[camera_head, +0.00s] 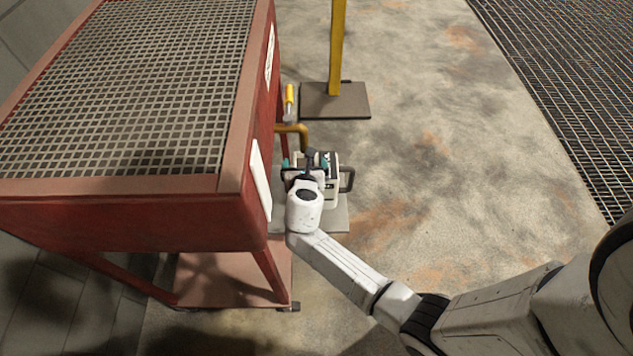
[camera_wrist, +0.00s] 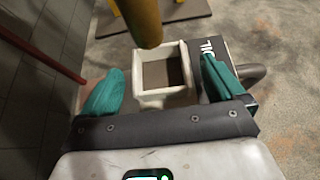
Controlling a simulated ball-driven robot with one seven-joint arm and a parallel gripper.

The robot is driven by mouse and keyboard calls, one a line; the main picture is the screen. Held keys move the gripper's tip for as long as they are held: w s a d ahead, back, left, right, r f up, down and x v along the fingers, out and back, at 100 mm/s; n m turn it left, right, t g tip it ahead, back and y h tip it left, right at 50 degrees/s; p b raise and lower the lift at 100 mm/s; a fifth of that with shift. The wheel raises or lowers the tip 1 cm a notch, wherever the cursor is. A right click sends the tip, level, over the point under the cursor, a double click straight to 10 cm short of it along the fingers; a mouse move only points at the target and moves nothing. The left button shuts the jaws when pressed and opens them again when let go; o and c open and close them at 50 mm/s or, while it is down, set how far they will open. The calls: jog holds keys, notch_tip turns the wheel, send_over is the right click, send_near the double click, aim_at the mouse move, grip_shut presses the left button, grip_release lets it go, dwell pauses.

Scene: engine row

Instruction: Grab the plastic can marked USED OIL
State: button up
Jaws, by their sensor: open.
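The can (camera_wrist: 165,98) shows in the wrist view as a white square-rimmed opening with a dark inside. A dark side panel to its right carries white letters, of which "OIL" is readable, and a dark handle juts out beyond. In the head view the can (camera_head: 332,188) stands beside the red bench, partly hidden by my wrist. My gripper (camera_wrist: 162,72) is open, with one teal finger on the left of the white opening and the other on the right, near the lettered panel. I cannot tell whether the fingers touch it. In the head view my gripper (camera_head: 307,160) is over the can.
A yellow pipe (camera_wrist: 138,20) hangs just above and beyond the white opening. The red bench with a grated top (camera_head: 130,90) stands close on the left. A yellow post on a flat base (camera_head: 335,100) stands behind. Bare floor (camera_head: 430,180) lies to the right.

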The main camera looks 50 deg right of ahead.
jog(key=shift+w+d, duration=0.1)
grip_shut()
dwell(0.9)
jog(key=shift+r, duration=0.1)
